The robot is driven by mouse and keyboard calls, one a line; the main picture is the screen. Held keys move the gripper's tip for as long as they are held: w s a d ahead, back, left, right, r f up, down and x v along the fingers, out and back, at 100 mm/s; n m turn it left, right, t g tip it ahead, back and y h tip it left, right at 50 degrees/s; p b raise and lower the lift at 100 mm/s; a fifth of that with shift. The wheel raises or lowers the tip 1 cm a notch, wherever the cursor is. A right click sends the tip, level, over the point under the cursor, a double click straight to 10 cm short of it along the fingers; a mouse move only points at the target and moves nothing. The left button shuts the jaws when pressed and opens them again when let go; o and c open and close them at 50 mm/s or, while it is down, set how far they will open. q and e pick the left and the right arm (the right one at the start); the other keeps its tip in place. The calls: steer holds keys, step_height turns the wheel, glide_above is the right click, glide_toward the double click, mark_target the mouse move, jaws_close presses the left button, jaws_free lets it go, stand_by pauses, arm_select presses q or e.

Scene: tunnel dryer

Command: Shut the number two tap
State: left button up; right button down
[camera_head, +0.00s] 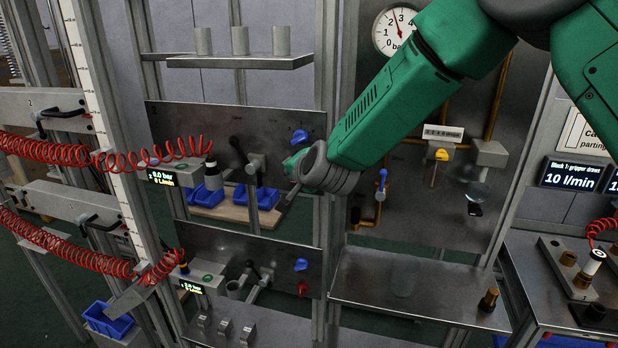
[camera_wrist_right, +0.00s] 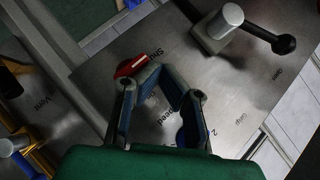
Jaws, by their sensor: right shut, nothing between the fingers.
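A red tap handle (camera_wrist_right: 131,66) lies beside the printed word "Shut" on a metal panel (camera_wrist_right: 240,85) in the right wrist view. My right gripper (camera_wrist_right: 158,74) is shut and empty, its fingertips close beside the handle's end; I cannot tell whether they touch. In the head view my right gripper (camera_head: 292,163) is at the upper panel (camera_head: 195,118), just below a blue knob (camera_head: 299,136), and hides that part of the panel. A lower panel (camera_head: 215,240) carries another red handle (camera_head: 302,288). My left gripper is out of view.
A black-knobbed lever (camera_wrist_right: 284,45) sticks out of the panel near my right gripper. Red coiled hoses (camera_head: 75,153) hang at the left. A shelf with grey cylinders (camera_head: 240,62) is above the upper panel. A blue bin (camera_head: 207,195) sits below it.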

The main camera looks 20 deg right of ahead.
steer(key=v, duration=1.1)
steer(key=shift+s, duration=0.15)
steer(key=s+d+f+n+g+b, duration=0.2)
steer(key=s+f, duration=0.3)
steer(key=f, duration=0.6)
steer(key=s+d+f+n+g+b, duration=0.1)
steer(key=s+f+n+g+b, duration=0.2)
steer(key=f, duration=0.8)
steer(key=s+d+f+n+g+b, duration=0.1)
steer(key=s+d+f+b, duration=0.1)
steer(key=s+f, duration=0.6)
steer(key=s+d+f+n+g+b, duration=0.2)
steer(key=s+f+n+g+b, duration=0.1)
steer(key=s+f, duration=0.7)
steer(key=s+d+f+n+g+b, duration=0.2)
steer(key=s+d+f+g+b, duration=0.1)
steer(key=s+f, duration=0.8)
steer(key=shift+s+n+h, duration=0.4)
steer(key=shift+s, duration=0.2)
steer(key=shift+w, duration=0.15)
